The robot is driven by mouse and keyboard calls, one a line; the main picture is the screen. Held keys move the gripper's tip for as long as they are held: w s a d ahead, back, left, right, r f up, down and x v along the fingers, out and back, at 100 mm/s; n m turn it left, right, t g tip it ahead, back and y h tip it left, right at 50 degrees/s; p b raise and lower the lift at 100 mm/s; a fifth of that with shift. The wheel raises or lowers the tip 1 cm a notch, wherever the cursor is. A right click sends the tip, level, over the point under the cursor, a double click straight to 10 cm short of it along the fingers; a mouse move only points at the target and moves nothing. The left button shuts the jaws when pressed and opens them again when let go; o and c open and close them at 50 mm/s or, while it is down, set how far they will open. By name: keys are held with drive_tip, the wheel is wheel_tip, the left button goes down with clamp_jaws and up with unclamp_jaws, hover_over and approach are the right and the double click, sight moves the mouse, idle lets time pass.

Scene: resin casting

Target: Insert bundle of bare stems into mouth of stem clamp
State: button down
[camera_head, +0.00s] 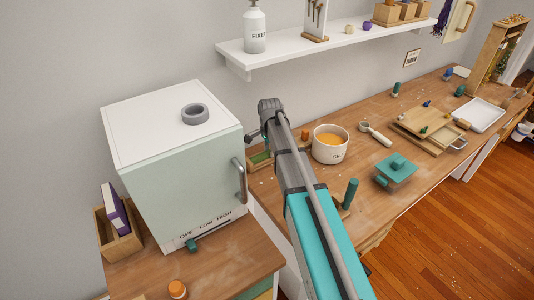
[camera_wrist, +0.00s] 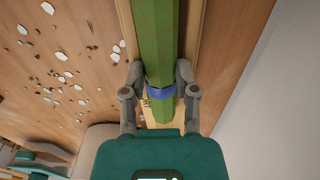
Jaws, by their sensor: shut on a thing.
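The bundle of bare stems (camera_wrist: 158,45) is a long green bundle with a blue band (camera_wrist: 160,92) around it in the wrist view. My gripper (camera_wrist: 160,82) is shut on it near the band, one finger on each side. The bundle runs away from me to the top edge, over or in a long wooden tray (camera_wrist: 196,40) with partly hidden lettering. I cannot tell whether it touches the tray. In the head view my arm hides the gripper; a green piece (camera_head: 261,157) in a wooden tray shows left of the arm. I cannot pick out the stem clamp with certainty.
A pale green oven (camera_head: 180,170) stands left of my arm. A pot of orange liquid (camera_head: 330,143), a teal block (camera_head: 395,172) and an upright dark teal cylinder (camera_head: 350,193) are to the right. White flakes (camera_wrist: 62,82) lie on the bench. A shelf (camera_head: 320,45) hangs above.

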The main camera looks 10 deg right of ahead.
drive_tip(key=shift+r, duration=0.1)
wheel_tip(320, 180, up, 3)
drive_tip(key=p, duration=0.3)
drive_tip(key=s+d+r+p, duration=0.4)
drive_tip(key=s+r+p, duration=0.5)
drive_tip(key=s, duration=0.4)
drive_tip(key=shift+s+d+r+p, duration=0.15)
drive_tip(key=shift+s+r+p, duration=0.05)
drive_tip(key=shift+r+p, duration=0.25)
drive_tip(key=shift+f, duration=0.1)
drive_tip(key=shift+s, duration=0.1)
idle(0.3)
